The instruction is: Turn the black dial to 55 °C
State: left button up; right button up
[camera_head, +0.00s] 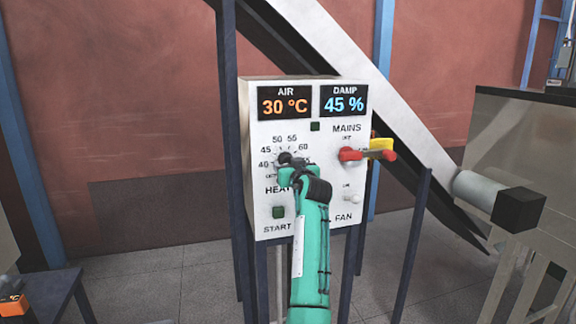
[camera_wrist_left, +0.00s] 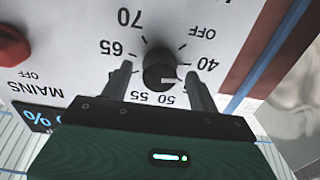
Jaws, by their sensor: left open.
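The black dial (camera_wrist_left: 160,58) sits on the white panel face, ringed by printed numbers. In the left wrist view, which shows the panel upside down, its white mark points to the side between 40 and 50; a finger covers the label there. My left gripper (camera_wrist_left: 158,72) is open, with one finger on each side of the dial. I cannot tell whether either finger touches it. In the head view my left gripper (camera_head: 291,165) is in front of the dial and hides most of it. My right gripper is out of view.
The control box (camera_head: 330,220) shows AIR 30 °C on one display (camera_head: 285,103) and DAMP 45 % on another (camera_head: 344,100).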

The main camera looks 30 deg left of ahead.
pick_arm(q)
jog(key=shift+c, duration=1.1)
jog(key=c, duration=0.8)
jog(key=shift+o, duration=0.2)
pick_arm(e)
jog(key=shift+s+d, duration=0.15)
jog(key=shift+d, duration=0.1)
pick_arm(q)
jog(key=shift+m, duration=0.3)
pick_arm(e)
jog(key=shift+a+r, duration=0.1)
